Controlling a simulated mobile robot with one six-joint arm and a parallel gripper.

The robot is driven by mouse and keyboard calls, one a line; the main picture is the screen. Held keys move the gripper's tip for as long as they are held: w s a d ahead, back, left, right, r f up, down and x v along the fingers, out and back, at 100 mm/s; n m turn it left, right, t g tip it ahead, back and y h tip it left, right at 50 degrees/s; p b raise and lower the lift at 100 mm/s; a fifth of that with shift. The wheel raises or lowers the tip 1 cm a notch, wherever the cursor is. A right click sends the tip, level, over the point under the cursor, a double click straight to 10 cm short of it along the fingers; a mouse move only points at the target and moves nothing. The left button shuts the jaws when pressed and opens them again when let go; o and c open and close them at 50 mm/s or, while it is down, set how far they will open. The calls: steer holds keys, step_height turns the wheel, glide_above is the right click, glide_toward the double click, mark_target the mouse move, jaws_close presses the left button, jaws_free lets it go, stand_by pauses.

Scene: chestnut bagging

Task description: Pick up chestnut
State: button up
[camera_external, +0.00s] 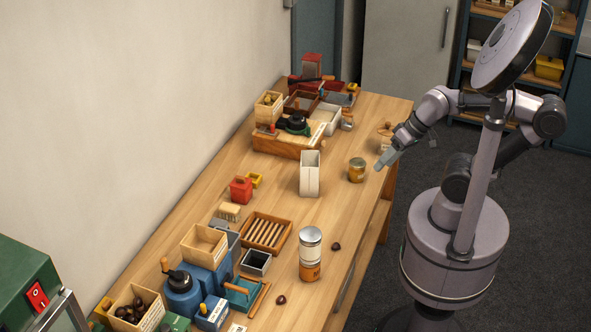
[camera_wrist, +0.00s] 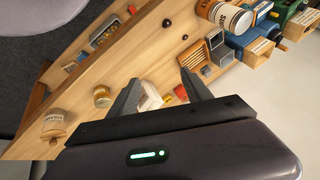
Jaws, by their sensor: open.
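Two dark brown chestnuts lie loose on the wooden table. One chestnut (camera_external: 336,246) is right of the white and orange can, and the other chestnut (camera_external: 281,299) is nearer the front. A small dark chestnut-like spot also shows in the wrist view (camera_wrist: 184,37). My gripper (camera_external: 381,165) is open and empty near the table's right edge, well behind both chestnuts in the external view. Its two fingers show in the wrist view (camera_wrist: 160,92), with a white open box (camera_external: 310,174) seen beyond them.
A wooden crate of chestnuts (camera_external: 145,317) stands at the front left. A tall can (camera_external: 311,240) stands beside the nearer-middle chestnut. A yellow tin (camera_external: 357,172) stands near my gripper. A slatted tray (camera_external: 283,230) and boxes fill the left. The table's right strip is mostly clear.

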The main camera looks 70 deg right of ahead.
steer(key=m+g, duration=0.7)
glide_above(336, 245)
steer(key=w, duration=0.1)
steer(key=shift+h, duration=0.3)
steer(key=f, duration=2)
steer(key=shift+w+d+f, duration=0.1)
steer(key=shift+w+d, duration=0.05)
steer(key=shift+d, duration=0.2)
steer(key=f+b, duration=0.1)
steer(key=f, duration=0.2)
steer(key=s+f+b, duration=0.1)
steer(key=f+b, duration=0.1)
steer(key=shift+s+a+f+b, duration=0.1)
steer(key=shift+a+f+b, duration=0.05)
steer(key=shift+f+b, duration=0.2)
steer(key=shift+r, duration=0.1)
jaws_close()
